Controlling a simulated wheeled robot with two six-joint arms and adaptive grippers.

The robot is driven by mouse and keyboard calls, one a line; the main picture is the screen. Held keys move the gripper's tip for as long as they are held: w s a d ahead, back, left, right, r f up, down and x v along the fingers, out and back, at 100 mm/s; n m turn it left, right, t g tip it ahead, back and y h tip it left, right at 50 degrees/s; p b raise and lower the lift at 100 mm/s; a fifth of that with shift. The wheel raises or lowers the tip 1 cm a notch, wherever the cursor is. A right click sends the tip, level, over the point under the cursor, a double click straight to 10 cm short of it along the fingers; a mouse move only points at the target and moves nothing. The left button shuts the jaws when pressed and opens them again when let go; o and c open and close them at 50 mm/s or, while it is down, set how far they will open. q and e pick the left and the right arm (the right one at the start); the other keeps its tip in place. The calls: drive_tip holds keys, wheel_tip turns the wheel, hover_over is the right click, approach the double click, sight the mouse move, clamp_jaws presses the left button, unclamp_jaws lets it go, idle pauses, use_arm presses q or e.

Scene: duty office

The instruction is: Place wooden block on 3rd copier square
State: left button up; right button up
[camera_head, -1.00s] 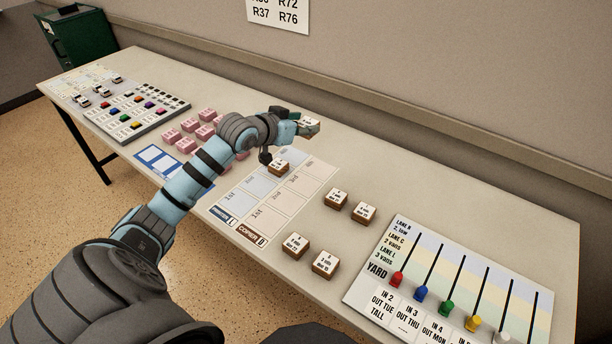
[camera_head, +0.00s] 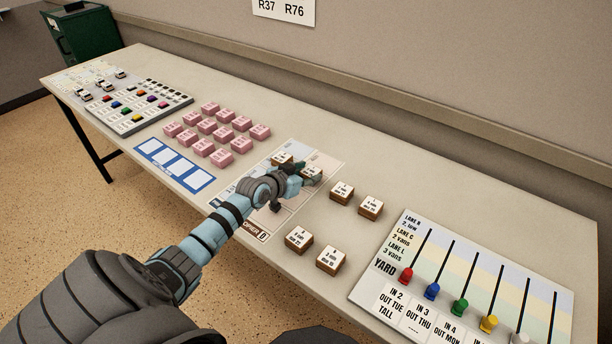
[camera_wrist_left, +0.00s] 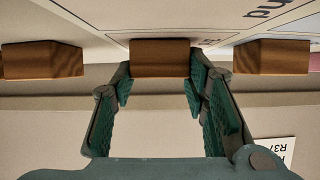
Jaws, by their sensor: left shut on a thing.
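My left gripper (camera_head: 302,178) is over the far part of the printed mat (camera_head: 328,161), on its copier side. Its fingers are shut on a wooden block (camera_head: 312,172) with a white printed top. The same block shows between the green fingers in the left wrist view (camera_wrist_left: 160,57). I cannot tell whether it touches the mat. Another wooden block (camera_head: 282,158) sits on the mat just left of the held one. My arm hides much of the mat's middle squares. My right gripper is not in view.
Several wooden blocks (camera_head: 341,193) stand on the table right of the mat. Pink blocks (camera_head: 221,158) and a blue-framed card (camera_head: 174,165) are to the left. The yard board (camera_head: 465,275) with coloured sliders is at right. The table behind the mat is clear.

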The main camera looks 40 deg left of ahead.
use_arm(q)
drive_tip(key=shift+f, duration=0.1)
drive_tip(key=o, duration=1.1)
drive_tip(key=shift+o, duration=0.2)
drive_tip(key=shift+s+r, duration=0.2)
drive_tip(key=shift+r, duration=0.15)
drive_tip(key=p+v, duration=0.7)
drive_tip(key=v, duration=0.4)
drive_tip(key=shift+s+r+p, duration=0.15)
drive_tip(key=shift+r+p, duration=0.1)
drive_tip(key=shift+p, duration=0.05)
drive_tip(key=shift+s+d, duration=0.1)
drive_tip(key=shift+s, duration=0.1)
drive_tip(key=shift+w+f, duration=0.1)
drive_tip(key=shift+f, duration=0.1)
